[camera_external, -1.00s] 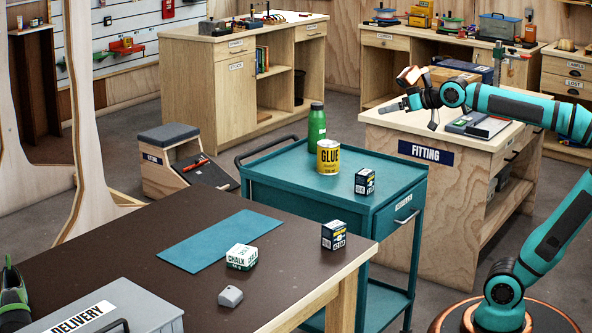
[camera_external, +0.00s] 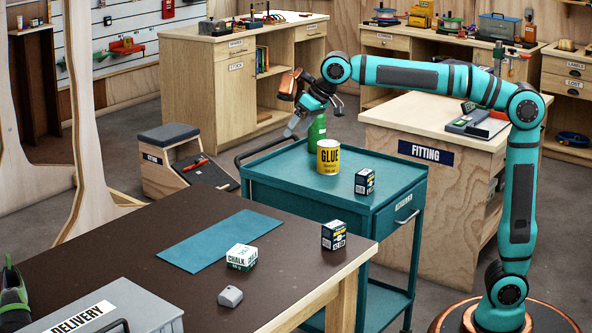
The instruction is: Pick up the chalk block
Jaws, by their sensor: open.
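The chalk block (camera_external: 242,257) is a small white and green box with "CHALK" on its side. The gripper partly covers the top of a green bottle (camera_external: 317,146).
A grey block (camera_external: 230,297) and a dark labelled box (camera_external: 334,235) stand near the chalk block. A grey DELIVERY box (camera_external: 150,305) fills the table's front left. The teal cart (camera_external: 280,178) holds the bottle, a yellow glue can (camera_external: 328,157) and another dark box (camera_external: 365,182).

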